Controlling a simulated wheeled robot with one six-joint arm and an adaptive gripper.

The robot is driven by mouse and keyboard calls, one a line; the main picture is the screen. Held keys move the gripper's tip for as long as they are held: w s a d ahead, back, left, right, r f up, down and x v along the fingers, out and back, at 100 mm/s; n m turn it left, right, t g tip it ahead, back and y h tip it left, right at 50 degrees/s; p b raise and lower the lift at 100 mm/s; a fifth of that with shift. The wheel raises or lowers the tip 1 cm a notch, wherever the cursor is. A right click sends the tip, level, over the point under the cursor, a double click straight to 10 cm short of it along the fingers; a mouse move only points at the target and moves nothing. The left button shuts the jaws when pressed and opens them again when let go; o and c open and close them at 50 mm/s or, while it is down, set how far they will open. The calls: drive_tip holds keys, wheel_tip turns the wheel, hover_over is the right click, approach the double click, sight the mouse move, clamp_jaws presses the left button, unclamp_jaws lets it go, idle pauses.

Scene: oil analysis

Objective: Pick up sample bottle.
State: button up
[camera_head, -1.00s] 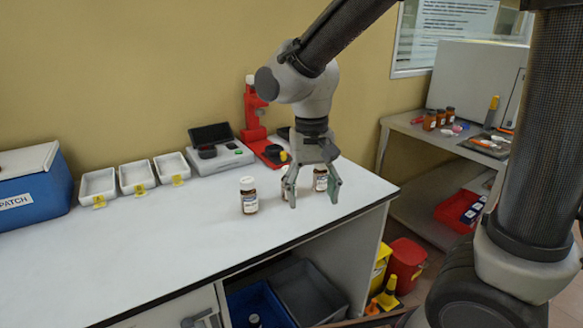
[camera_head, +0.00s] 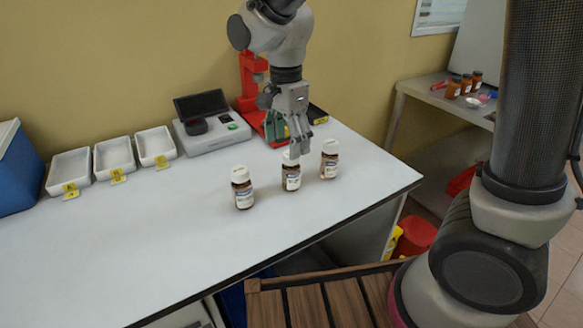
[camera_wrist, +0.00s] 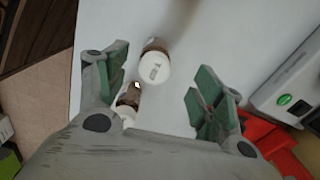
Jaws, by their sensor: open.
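Three brown sample bottles with white caps and labels stand upright on the white bench: a left one (camera_head: 243,190), a middle one (camera_head: 291,174) and a right one (camera_head: 329,160). My gripper (camera_head: 290,138) is open and empty, pointing down just above and behind the middle bottle. Its fingers partly cover that bottle's cap. In the wrist view, one bottle cap (camera_wrist: 155,65) shows ahead, between the lines of the spread green-padded fingers. A second bottle (camera_wrist: 129,100) shows nearer the left finger. I cannot tell whether a finger touches a bottle.
The white bench (camera_head: 170,245) is clear at front left. White trays (camera_head: 115,155) with yellow tags stand at the back left. A grey device (camera_head: 210,130) and a red stand (camera_head: 250,85) are behind the bottles. More bottles (camera_head: 465,84) sit on a side table.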

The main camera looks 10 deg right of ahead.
sight(291, 167)
drive_tip(key=shift+f+m, duration=0.15)
drive_tip(key=shift+m, duration=0.65)
drive_tip(key=f, duration=0.5)
drive_tip(key=d+f, duration=0.1)
drive_tip(key=f, duration=0.1)
drive_tip(key=shift+s+f, duration=0.1)
drive_tip(key=shift+f, duration=0.2)
drive_tip(key=c, duration=1.2)
